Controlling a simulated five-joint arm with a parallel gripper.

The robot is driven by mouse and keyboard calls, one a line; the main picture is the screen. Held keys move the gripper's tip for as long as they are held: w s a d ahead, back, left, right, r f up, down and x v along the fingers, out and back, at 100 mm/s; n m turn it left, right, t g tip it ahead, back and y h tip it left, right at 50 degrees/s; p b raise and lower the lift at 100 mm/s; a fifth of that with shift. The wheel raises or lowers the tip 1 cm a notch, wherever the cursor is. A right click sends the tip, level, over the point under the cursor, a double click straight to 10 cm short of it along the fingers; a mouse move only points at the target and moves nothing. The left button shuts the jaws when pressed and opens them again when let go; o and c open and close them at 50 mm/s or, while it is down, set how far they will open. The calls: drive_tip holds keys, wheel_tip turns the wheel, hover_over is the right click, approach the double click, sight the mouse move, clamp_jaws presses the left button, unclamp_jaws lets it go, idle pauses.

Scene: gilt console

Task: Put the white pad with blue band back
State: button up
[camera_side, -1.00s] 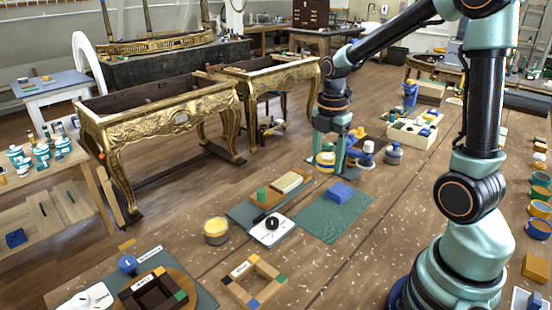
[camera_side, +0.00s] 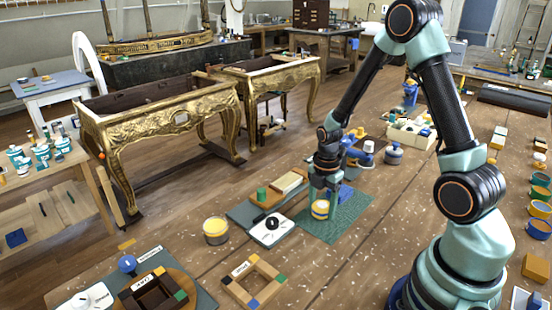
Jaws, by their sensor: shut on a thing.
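My gripper (camera_side: 326,206) points down over the green mat (camera_side: 350,218). It is shut on a small round thing, white with yellow (camera_side: 320,209), low over the mat's left part. I cannot tell whether this thing touches the mat. A blue folded cloth or pad (camera_side: 346,194) lies on the mat, partly hidden behind my gripper. I cannot clearly make out a white pad with a blue band.
Left of the mat, a grey board holds a cream block (camera_side: 289,182) and a green cylinder (camera_side: 262,194). A white plate with a black knob (camera_side: 271,225) and a yellow-topped jar (camera_side: 216,231) stand nearby. A square wooden frame (camera_side: 253,282) lies in front.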

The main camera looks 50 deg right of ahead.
sight(322, 205)
drive_tip(key=shift+f, duration=0.15)
drive_tip(key=o, duration=1.4)
drive_tip(key=shift+o, duration=0.2)
wheel_tip(322, 205, up, 11)
drive_tip(key=s+a+r+m+t, duration=0.2)
drive_tip(key=a+r+m, duration=0.4)
drive_tip(key=m, duration=0.3)
drive_tip(key=s+a+r+m+t, duration=0.3)
drive_tip(key=a+r+m, duration=0.3)
drive_tip(key=r+m, duration=0.2)
drive_tip(key=shift+s+m+t, duration=0.15)
drive_tip(key=shift+m+t, duration=0.15)
drive_tip(key=shift+m, duration=0.2)
